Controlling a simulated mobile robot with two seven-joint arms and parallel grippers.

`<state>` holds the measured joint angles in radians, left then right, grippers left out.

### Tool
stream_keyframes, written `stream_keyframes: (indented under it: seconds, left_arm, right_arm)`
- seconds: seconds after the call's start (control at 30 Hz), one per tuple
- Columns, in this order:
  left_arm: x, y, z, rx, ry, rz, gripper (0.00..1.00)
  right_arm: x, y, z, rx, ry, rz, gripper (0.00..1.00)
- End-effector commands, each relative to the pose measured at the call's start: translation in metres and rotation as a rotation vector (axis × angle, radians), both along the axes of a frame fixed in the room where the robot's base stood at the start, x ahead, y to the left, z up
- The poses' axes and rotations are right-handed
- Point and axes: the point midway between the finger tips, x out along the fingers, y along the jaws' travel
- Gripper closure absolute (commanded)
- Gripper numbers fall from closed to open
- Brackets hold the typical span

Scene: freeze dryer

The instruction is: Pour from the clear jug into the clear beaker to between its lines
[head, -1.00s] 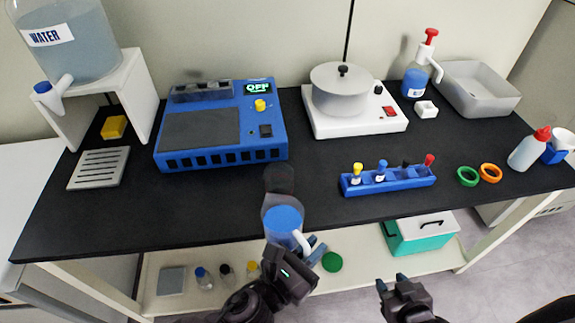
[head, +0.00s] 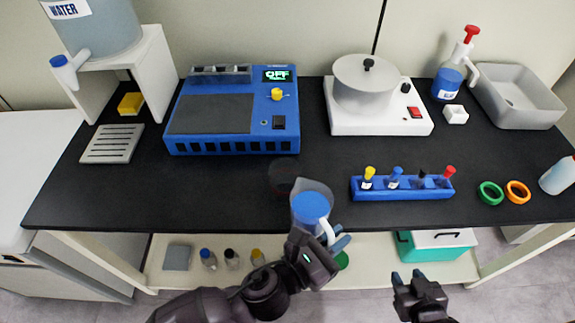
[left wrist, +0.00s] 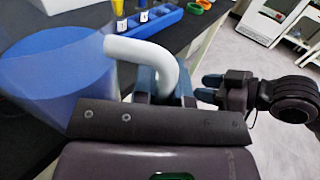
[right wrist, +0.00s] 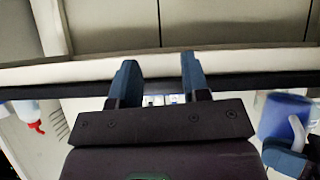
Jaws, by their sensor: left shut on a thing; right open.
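The clear jug (head: 312,193) holds blue liquid and has a white handle. My left gripper (head: 338,243) is shut on that handle and holds the jug nearly upright at the table's front edge. In the left wrist view the jug (left wrist: 55,85) fills the left side, with the gripper's fingers on the handle. The clear beaker (head: 284,170) looks dark against the black tabletop, just behind and left of the jug, which overlaps it in view. Its lines and contents are hard to make out. My right gripper (head: 408,279) is open and empty in front of the table.
A blue rack (head: 400,190) with several coloured-cap vials stands right of the jug. A blue device (head: 233,110) reading OFF is behind the beaker. Green (head: 490,193) and orange rings lie farther right. The tabletop left of the beaker is clear.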

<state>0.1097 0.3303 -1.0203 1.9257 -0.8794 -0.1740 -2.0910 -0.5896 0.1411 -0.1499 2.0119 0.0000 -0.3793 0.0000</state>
Motion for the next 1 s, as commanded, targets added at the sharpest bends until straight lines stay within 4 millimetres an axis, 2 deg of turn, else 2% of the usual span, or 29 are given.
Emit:
stream_keyframes:
  seconds: [0.37,1.0]
  left_arm:
    - [0.002,0.001,0.007,-0.015,0.022,0.000,1.00]
    - [0.022,0.010,0.036,-0.142,0.295,-0.001,1.00]
  right_arm:
    - [0.002,-0.001,0.007,-0.002,-0.008,0.002,0.57]
    - [-0.004,-0.004,0.031,-0.004,-0.011,-0.005,0.57]
